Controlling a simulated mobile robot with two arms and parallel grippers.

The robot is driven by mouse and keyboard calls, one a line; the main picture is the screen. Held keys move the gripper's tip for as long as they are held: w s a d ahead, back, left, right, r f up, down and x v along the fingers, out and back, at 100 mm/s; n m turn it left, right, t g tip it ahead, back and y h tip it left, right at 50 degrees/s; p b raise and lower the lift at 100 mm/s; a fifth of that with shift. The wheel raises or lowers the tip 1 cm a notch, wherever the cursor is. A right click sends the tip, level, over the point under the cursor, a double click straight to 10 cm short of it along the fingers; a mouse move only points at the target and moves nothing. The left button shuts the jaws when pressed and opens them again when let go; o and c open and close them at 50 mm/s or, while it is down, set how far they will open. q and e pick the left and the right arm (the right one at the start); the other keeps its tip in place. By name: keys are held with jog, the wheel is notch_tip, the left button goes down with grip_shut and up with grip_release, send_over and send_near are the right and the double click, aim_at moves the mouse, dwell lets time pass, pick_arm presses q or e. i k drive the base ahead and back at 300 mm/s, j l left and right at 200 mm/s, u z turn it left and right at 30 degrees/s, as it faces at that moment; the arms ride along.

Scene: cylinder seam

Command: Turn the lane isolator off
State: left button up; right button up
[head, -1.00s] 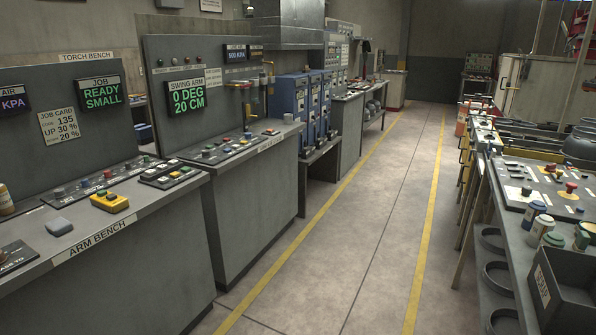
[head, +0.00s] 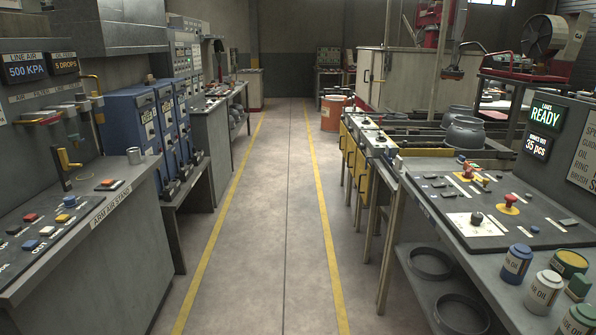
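A sloped control panel (head: 540,205) stands on the bench at the right. A black knob (head: 477,217) sits on a white plate near its front edge. A red mushroom button on a yellow base (head: 510,199) is beyond the knob, to its right. Neither of my grippers is in view.
A clear aisle (head: 285,200) runs ahead between yellow lines. The arm air stand (head: 110,215) and blue cabinets (head: 135,125) line the left. Oil cans (head: 516,262) stand at the right bench's front edge, with dark rings (head: 430,263) on its lower shelf.

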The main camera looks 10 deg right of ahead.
aim_at(468, 174)
jog(key=i+z, duration=0.3)
jog(key=i, duration=0.7)
jog(key=i+j+z, duration=0.1)
jog(key=i+z, duration=0.25)
jog(key=i, duration=0.65)
